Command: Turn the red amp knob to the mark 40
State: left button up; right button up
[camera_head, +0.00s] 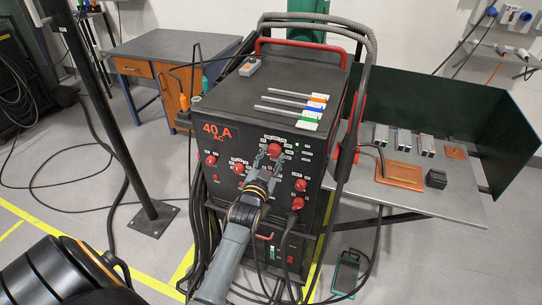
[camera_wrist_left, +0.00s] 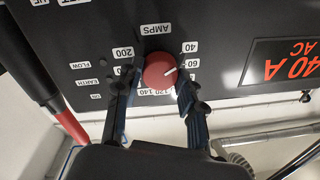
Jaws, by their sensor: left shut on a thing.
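The red amp knob (camera_wrist_left: 158,68) sits under the AMPS label on the black front panel of the welding machine. Its white pointer line points right and slightly up in the left wrist view, towards the 60 label (camera_wrist_left: 192,63). The 40 label (camera_wrist_left: 190,47) is just above that one. My left gripper (camera_wrist_left: 157,82) is shut on the knob, with one blue finger on either side. In the head view my left gripper (camera_head: 267,160) reaches up to the knob (camera_head: 273,149) and partly hides the panel. My right gripper is not in view.
Other red knobs, such as one on the right (camera_head: 300,185), surround the gripper on the panel. The red text (camera_head: 217,131) reads 40 A AC. Thick cables hang beside the machine. A grey work table (camera_head: 455,208) stands on the right, a desk (camera_head: 175,47) at back left.

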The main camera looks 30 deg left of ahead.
pick_arm(q)
jog(key=shift+f, duration=0.15)
dwell(0.3)
jog(key=o, duration=1.2)
jog(key=v, duration=1.2)
